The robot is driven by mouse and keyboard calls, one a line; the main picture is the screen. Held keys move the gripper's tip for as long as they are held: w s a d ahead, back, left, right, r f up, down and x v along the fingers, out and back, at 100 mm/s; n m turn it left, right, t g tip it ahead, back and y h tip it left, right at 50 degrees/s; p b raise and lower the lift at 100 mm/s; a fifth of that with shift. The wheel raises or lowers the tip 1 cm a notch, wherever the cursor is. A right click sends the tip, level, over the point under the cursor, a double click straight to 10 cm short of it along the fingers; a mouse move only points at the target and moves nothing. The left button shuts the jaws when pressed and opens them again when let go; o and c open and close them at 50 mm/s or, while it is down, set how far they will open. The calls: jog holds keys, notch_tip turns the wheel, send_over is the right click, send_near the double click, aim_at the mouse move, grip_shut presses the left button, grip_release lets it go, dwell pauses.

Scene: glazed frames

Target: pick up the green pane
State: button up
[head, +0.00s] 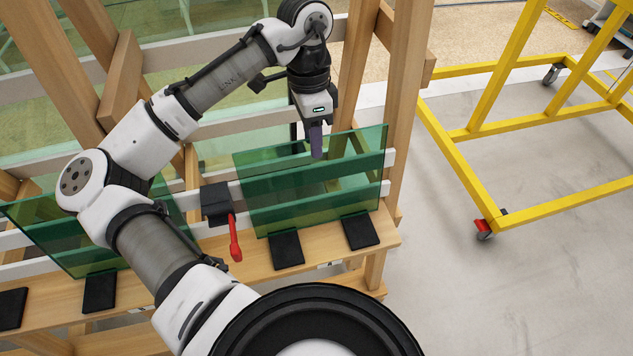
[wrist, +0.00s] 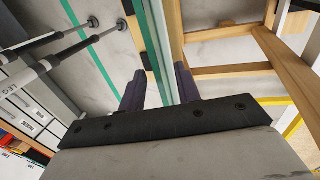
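A green see-through pane (head: 275,200) stands in a wooden rack, its lower edge at two black pads. My gripper (head: 317,142) points down at its upper edge, with one purple finger showing in front of the glass. In the wrist view the pane (wrist: 157,40) is seen edge-on and runs between the two purple fingers of my gripper (wrist: 160,88). A gap shows between the left finger and the glass. The right finger is close to the glass; I cannot tell if it touches. The gripper is open around the pane.
Another green pane (head: 50,235) stands at the left, partly behind my arm. A wooden post (head: 408,100) rises at the right. A yellow wheeled frame (head: 455,155) stands beyond it on open floor.

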jog(key=shift+s+f, duration=0.2)
jog(key=shift+f, duration=0.9)
grip_shut()
jog(key=shift+r, duration=0.15)
